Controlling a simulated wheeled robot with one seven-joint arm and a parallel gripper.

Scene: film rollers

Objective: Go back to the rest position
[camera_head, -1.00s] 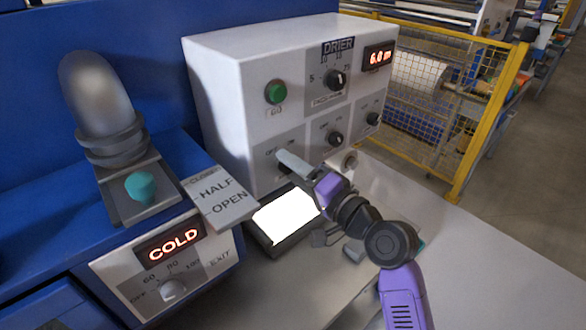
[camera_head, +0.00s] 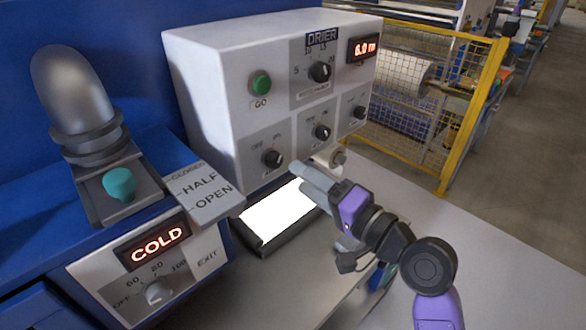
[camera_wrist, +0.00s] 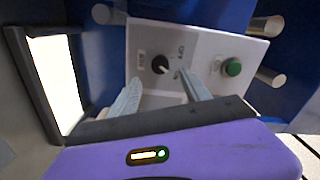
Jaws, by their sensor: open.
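My gripper (camera_head: 308,180) is in front of the white drier box (camera_head: 225,95), over the right part of a bright lit panel (camera_head: 275,213). Its two grey fingers are apart with nothing between them. In the wrist view my gripper (camera_wrist: 160,95) shows its fingers spread, pointing towards a black knob (camera_wrist: 160,64) and a green button (camera_wrist: 232,67) on a white face. The fingers look apart from the knob. In the head view the lower left drier knob (camera_head: 272,158) is in plain sight, left of the fingertips.
A grey metal dome (camera_head: 75,90) and a teal knob (camera_head: 119,184) stand at left. Below them a display reading COLD (camera_head: 157,246) sits above a dial (camera_head: 158,291). A yellow mesh fence (camera_head: 445,150) stands behind at right. The pale tabletop at right is mostly clear.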

